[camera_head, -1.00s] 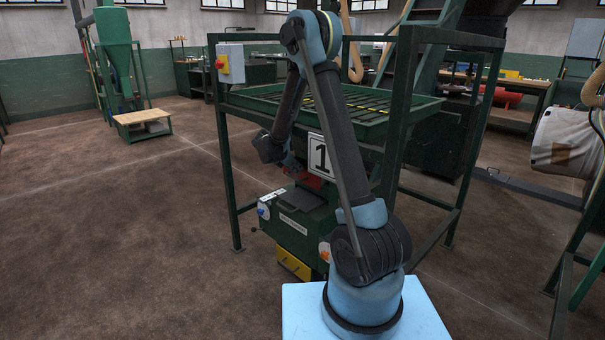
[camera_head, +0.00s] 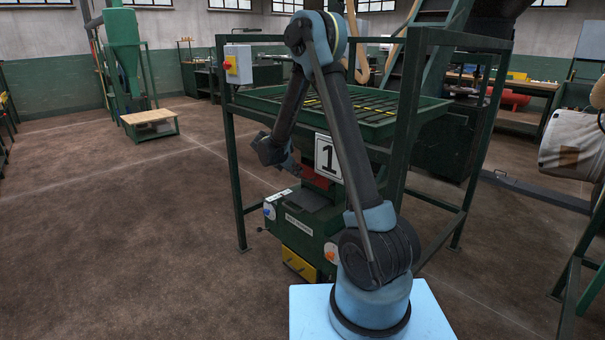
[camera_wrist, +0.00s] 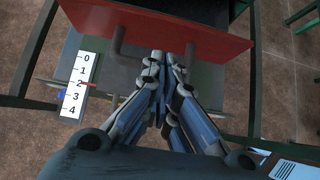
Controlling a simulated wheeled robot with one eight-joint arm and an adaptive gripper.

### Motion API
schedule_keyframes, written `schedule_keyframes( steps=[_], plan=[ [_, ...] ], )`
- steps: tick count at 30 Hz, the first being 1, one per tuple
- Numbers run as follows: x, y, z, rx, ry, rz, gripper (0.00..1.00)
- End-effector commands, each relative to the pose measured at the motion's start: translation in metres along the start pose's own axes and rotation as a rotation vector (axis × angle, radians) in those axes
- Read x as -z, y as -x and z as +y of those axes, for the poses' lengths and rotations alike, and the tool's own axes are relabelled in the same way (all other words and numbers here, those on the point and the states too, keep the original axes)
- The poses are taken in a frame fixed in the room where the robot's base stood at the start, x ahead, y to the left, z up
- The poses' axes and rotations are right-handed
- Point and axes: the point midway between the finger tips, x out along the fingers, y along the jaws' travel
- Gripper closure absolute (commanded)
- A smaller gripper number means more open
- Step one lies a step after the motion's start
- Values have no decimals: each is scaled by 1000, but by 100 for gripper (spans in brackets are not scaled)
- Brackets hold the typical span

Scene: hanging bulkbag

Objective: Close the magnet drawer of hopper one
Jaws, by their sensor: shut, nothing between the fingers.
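Hopper one is the green frame with a grated tray (camera_head: 262,101) and a white plate (camera_head: 327,157) marked 1. Below the plate, the red front of the magnet drawer (camera_head: 318,176) shows, partly hidden. In the head view my gripper (camera_head: 293,167) is small, left of the drawer.
A white scale (camera_wrist: 77,87) numbered 0 to 4, with a red pointer near 2, is left of the drawer. A green machine box (camera_head: 300,223) with a yellow lower part (camera_head: 299,264) stands below. The frame posts (camera_head: 234,180) flank the drawer. Open floor lies to the left.

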Motion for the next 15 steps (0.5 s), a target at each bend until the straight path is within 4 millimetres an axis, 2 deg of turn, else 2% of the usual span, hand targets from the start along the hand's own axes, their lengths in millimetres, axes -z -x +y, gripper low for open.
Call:
schedule_keyframes(
  steps=[1, 6, 12, 15],
  plan=[
    [-1, 12, 0, -1, 2, -1, 100],
    [-2, 45, -1, 0, 1, -1, 100],
    [-3, 75, -1, 1, -1, 0, 100],
    [-3, 84, -2, 3, -2, 0, 100]
  ],
)
